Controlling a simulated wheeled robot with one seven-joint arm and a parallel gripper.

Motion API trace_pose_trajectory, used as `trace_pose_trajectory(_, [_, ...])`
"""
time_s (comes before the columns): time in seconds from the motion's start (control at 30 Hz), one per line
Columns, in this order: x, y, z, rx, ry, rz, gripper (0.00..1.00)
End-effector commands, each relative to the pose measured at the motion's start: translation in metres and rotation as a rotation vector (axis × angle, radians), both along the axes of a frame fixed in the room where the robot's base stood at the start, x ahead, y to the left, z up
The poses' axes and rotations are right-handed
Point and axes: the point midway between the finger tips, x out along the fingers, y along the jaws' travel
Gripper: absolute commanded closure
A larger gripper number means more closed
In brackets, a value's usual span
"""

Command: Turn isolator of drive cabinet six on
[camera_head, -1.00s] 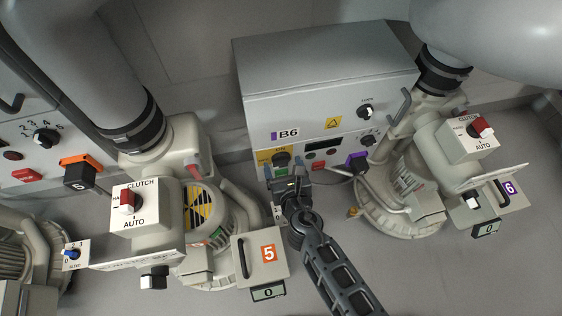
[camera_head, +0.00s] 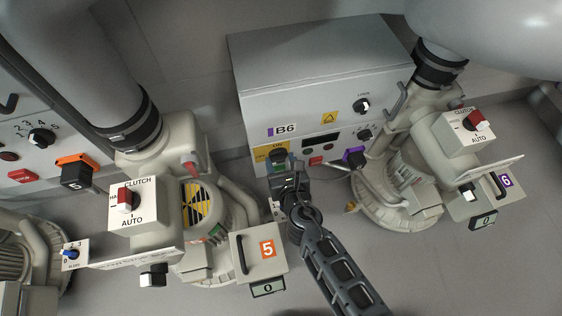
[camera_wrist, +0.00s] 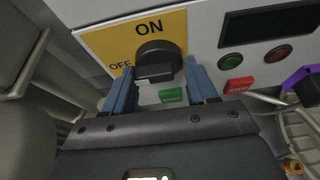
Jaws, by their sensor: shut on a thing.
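Drive cabinet six, a grey box labelled B6 (camera_head: 282,131), stands in the middle of the head view. Its isolator, a black rotary knob on a yellow plate (camera_wrist: 102,42) marked ON at the top and OFF at the left, is at the cabinet's lower left front. In the wrist view the knob (camera_wrist: 158,55) shows a protruding grip between my blue fingers. My gripper (camera_wrist: 160,84) is shut on the knob, one finger on each side; the gripper also shows in the head view (camera_head: 285,176). I cannot tell exactly where the knob points.
Right of the isolator are a dark display (camera_wrist: 268,22), a green button (camera_wrist: 231,62), a red button (camera_wrist: 278,54) and a red stop label (camera_wrist: 239,85). A purple connector (camera_head: 354,157) juts out at the cabinet's lower right. Blower five (camera_head: 205,205) and blower six (camera_head: 400,190) flank the arm.

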Motion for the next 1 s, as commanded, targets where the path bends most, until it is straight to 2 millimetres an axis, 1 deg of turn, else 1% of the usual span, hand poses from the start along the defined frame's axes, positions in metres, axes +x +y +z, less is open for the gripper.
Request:
trace_pose_trajectory(0.17, [-0.0006, 0.0007, 0.0002, 0.073, 0.021, 0.004, 0.73])
trace_pose_trajectory(0.4, [-0.0004, 0.0002, 0.0002, 0.223, 0.064, 0.004, 0.73])
trace_pose_trajectory(1.0, [-0.0007, -0.0005, -0.0006, 0.402, 0.116, 0.005, 0.73])
